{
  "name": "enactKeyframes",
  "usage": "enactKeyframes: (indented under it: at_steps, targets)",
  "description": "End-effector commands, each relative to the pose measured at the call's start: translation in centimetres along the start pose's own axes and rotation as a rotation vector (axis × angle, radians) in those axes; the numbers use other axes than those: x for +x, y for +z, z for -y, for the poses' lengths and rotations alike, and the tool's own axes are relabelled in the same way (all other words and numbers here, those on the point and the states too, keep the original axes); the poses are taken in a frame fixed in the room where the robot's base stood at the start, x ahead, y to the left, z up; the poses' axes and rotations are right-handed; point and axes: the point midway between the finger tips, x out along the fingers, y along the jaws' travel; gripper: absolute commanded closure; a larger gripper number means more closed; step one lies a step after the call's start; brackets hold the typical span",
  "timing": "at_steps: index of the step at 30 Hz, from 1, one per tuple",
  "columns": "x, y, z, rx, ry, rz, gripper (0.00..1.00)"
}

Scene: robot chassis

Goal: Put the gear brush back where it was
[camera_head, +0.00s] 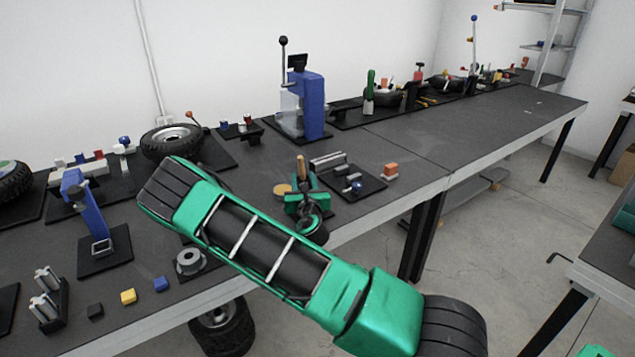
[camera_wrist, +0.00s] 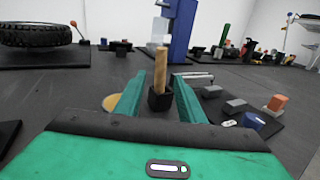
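The gear brush (camera_wrist: 160,68) has an upright wooden handle and a black block-like lower end. In the wrist view it stands between the two green fingers of my gripper (camera_wrist: 159,95), which look closed against the black end on both sides. In the head view the handle (camera_head: 300,166) rises above my gripper (camera_head: 303,196), near the front edge of the table (camera_head: 400,150). The lower tip of the brush is hidden, so I cannot tell if it touches the table. A round yellow disc (camera_head: 283,189) lies just left of my gripper; it also shows in the wrist view (camera_wrist: 112,102).
A black tray (camera_head: 368,190) with metal parts and an orange block (camera_head: 390,170) are close on the right. A blue press (camera_head: 305,105) stands behind. A wheel (camera_head: 171,141) lies at the back left. A grey flanged part (camera_head: 190,261) is at the front left.

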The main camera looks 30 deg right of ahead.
Motion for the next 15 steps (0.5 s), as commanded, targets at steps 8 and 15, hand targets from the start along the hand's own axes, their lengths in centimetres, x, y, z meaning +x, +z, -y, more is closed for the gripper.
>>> enactKeyframes:
  at_steps: [8, 15]
  targets:
    - [0.2, 1.2, 3.5, 0.081, -0.081, 0.018, 0.64]
    - [-1.5, 4.9, 14.2, 0.497, -0.415, 0.100, 0.64]
